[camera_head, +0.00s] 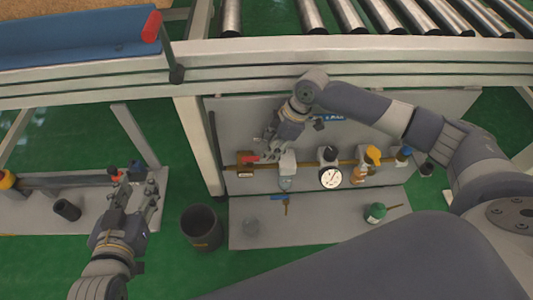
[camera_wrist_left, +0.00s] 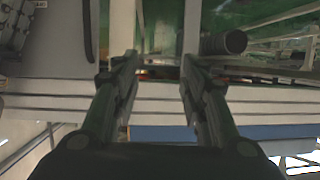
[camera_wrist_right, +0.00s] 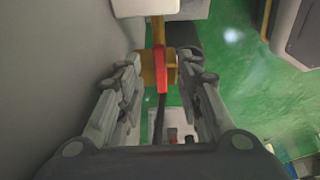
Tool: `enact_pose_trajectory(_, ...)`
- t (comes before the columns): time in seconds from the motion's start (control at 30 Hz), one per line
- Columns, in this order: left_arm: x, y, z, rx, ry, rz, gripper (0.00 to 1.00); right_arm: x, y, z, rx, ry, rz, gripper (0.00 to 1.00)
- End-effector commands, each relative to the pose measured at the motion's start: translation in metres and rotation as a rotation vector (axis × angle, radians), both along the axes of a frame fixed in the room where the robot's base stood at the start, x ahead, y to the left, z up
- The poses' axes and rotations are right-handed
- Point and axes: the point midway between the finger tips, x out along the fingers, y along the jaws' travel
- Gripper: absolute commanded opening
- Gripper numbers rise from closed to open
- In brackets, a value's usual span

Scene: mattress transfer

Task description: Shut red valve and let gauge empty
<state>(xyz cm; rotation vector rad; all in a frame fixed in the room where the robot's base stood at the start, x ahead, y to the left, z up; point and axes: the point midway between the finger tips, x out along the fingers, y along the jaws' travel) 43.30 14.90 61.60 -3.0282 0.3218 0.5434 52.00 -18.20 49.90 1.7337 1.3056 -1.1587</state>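The red valve lever (camera_head: 250,158) sits on a brass valve body (camera_head: 243,168) at the left of the pipe on the grey panel. In the right wrist view the red lever (camera_wrist_right: 162,78) lies between the fingers, with the yellow brass body behind it. My right gripper (camera_head: 272,143) is open just above the lever, its fingers apart from it as far as I can see. The round white gauge (camera_head: 331,178) is on the pipe further right; its reading is too small to tell. My left gripper (camera_head: 138,182) is open and empty, well left of the panel.
A yellow-handled valve (camera_head: 373,155) is right of the gauge. A dark bucket (camera_head: 202,227) stands on the green floor left of the panel. A roller conveyor (camera_head: 350,48) runs above. A green-topped container (camera_head: 376,212) sits on the lower plate.

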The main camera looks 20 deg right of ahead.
Motion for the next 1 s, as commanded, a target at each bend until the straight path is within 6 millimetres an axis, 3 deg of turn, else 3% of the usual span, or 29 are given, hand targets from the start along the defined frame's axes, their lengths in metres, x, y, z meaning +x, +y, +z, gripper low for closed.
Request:
enact_pose_trajectory(0.3,0.014,-0.009,0.035,-0.045,-0.187,-0.012,0.4,0.002,0.009,-0.023,-0.001,0.0,0.0,0.33)
enact_pose_trajectory(0.73,0.016,-0.01,0.043,-0.055,-0.222,-0.015,0.4,0.003,0.01,-0.026,0.0,0.0,0.0,0.33)
enact_pose_trajectory(0.87,0.016,-0.01,0.043,-0.055,-0.222,-0.015,0.4,0.003,0.01,-0.026,0.0,0.0,0.0,0.04)
enact_pose_trajectory(1.0,0.015,-0.01,0.043,-0.055,-0.221,-0.014,0.4,0.003,0.01,-0.026,0.0,0.0,0.001,0.0)
